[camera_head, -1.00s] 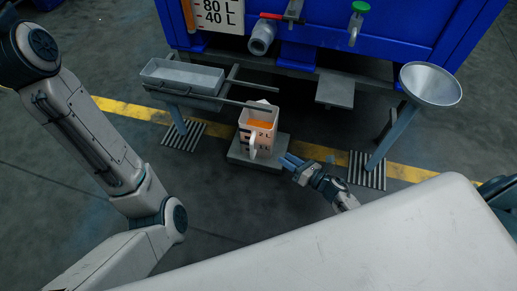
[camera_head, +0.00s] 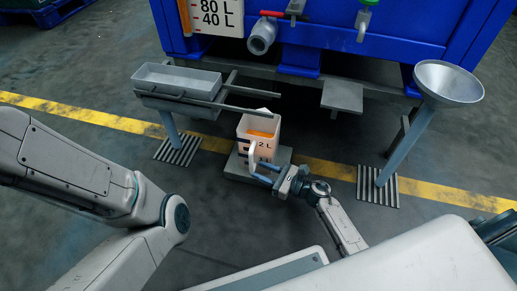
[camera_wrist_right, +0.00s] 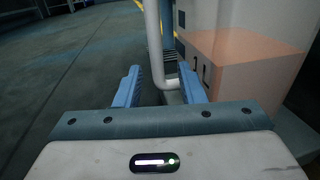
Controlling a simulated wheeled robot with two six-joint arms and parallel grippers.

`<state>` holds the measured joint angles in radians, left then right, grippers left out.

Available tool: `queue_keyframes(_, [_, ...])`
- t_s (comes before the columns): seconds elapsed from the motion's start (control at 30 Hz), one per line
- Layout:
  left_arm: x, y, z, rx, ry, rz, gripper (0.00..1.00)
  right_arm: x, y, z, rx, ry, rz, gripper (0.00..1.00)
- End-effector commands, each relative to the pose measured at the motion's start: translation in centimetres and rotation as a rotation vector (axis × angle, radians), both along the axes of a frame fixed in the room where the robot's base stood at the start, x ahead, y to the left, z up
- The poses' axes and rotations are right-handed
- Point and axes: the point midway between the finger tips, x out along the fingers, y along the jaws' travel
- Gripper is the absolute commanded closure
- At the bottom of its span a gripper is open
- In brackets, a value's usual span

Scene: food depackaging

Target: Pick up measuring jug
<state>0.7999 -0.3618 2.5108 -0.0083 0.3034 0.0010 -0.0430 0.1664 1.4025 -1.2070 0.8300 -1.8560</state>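The measuring jug (camera_head: 262,133) is a white, see-through container with orange contents and volume marks. It stands upright on a low grey platform (camera_head: 238,171) in the head view. Its white handle (camera_head: 252,157) faces my side. My right gripper (camera_head: 266,174) is at the handle, its blue fingers open. In the right wrist view the jug (camera_wrist_right: 245,60) fills the upper right. The handle (camera_wrist_right: 155,45) hangs down and its lower bend lies between the two fingers of the right gripper (camera_wrist_right: 162,88), with gaps visible. My left arm is at the left; its gripper is out of view.
A blue tank (camera_head: 340,35) with valves and a pipe outlet (camera_head: 262,38) stands behind the jug. A grey tray (camera_head: 178,78) on a stand is at the left. A metal funnel (camera_head: 448,82) on a post stands at the right. Open floor lies in front.

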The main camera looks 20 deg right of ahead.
Motion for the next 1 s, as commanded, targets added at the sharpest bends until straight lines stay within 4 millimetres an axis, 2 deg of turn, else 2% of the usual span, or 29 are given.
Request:
queue_keyframes(0.1, [0.0, 0.0, -1.4, 0.001, 0.001, -0.001, 1.0, 1.2, 1.6, 0.0, 0.004, -0.004, -0.001, 0.64])
queue_keyframes(0.23, [0.0, 0.0, -1.9, 0.0, 0.002, -0.002, 1.0, 2.4, 2.8, 0.2, 0.003, -0.003, -0.002, 0.64])
queue_keyframes(0.57, [0.1, 0.0, -1.9, 0.0, 0.001, -0.003, 1.0, 2.9, 3.3, 0.4, 0.001, 0.0, -0.002, 0.64])
queue_keyframes(0.73, [0.1, 0.0, -1.9, 0.001, 0.002, -0.003, 1.0, 2.9, 3.3, 0.4, 0.001, 0.0, -0.002, 0.98])
queue_keyframes(0.77, [0.1, 0.0, -1.9, 0.001, 0.002, -0.003, 1.0, 2.9, 3.3, 0.4, 0.001, 0.0, -0.002, 1.0])
queue_keyframes(1.0, [0.1, 0.0, -1.9, 0.001, 0.002, -0.003, 1.0, 2.8, 3.3, 0.3, 0.001, 0.0, -0.002, 1.0])
